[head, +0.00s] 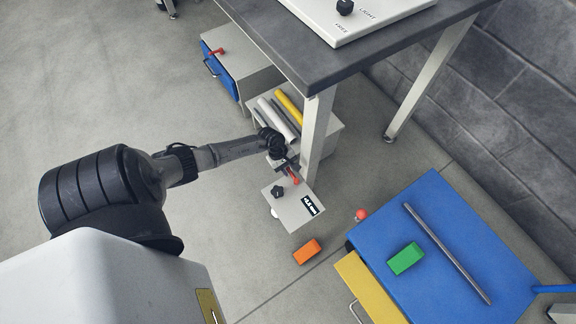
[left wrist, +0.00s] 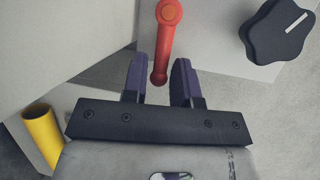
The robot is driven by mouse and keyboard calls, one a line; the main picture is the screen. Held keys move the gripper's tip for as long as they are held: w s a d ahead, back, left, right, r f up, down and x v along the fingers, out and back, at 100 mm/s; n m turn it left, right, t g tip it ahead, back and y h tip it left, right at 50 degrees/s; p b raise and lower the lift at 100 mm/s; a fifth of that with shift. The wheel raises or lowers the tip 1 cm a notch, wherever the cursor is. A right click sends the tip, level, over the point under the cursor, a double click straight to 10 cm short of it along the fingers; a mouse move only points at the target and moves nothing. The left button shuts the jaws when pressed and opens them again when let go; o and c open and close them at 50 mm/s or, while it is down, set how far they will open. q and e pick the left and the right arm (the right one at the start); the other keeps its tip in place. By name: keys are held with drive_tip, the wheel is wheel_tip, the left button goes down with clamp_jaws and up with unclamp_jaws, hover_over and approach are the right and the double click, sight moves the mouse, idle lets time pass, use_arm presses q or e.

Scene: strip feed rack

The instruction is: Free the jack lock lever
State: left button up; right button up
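A red lever (head: 293,177) with a round hub stands at the upper edge of a grey panel box (head: 299,213) beside the table leg. The panel has a black knob (head: 278,192) and a black label with white lettering too small to read surely. My left gripper (head: 284,163) is at the lever. In the left wrist view, the red lever (left wrist: 165,40) hangs down between the two purple-padded fingers of the left gripper (left wrist: 160,70). The fingers are apart, with narrow gaps beside the lever. The black knob (left wrist: 278,30) is to their right. My right gripper is not in view.
The dark table (head: 300,70) and its leg (head: 317,135) stand close to my left gripper. Rolls lie on a cabinet behind; a yellow roll (left wrist: 42,135) is at lower left. A blue-topped unit (head: 450,220) carries a green block (head: 405,258) and rod. An orange block (head: 307,251) lies on the floor.

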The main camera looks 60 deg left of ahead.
use_arm(q)
clamp_jaws()
drive_tip(key=s+n+p, duration=0.1)
drive_tip(key=n+p, duration=0.1)
drive_tip(key=p, duration=0.1)
drive_tip(key=s+d+n+t+y+p, duration=0.1)
drive_tip(key=n+p, duration=0.2)
drive_tip(key=p, duration=0.1)
drive_tip(key=s+n+t+y+p, duration=0.1)
drive_tip(key=n+p, duration=0.1)
drive_tip(key=p, duration=0.2)
drive_tip(key=shift+d+r, duration=0.35)
drive_tip(key=shift+s+d+f+n+y+p, duration=0.15)
drive_tip(key=shift+n+y+p, duration=0.15)
drive_tip(key=shift+n+p, duration=0.3)
drive_tip(key=shift+s+d+n+y+p, duration=0.15)
drive_tip(key=shift+n+y+p, duration=0.15)
drive_tip(key=shift+n+p, duration=0.25)
drive_tip(key=shift+f+p, duration=0.1)
drive_tip(key=shift+p, duration=0.2)
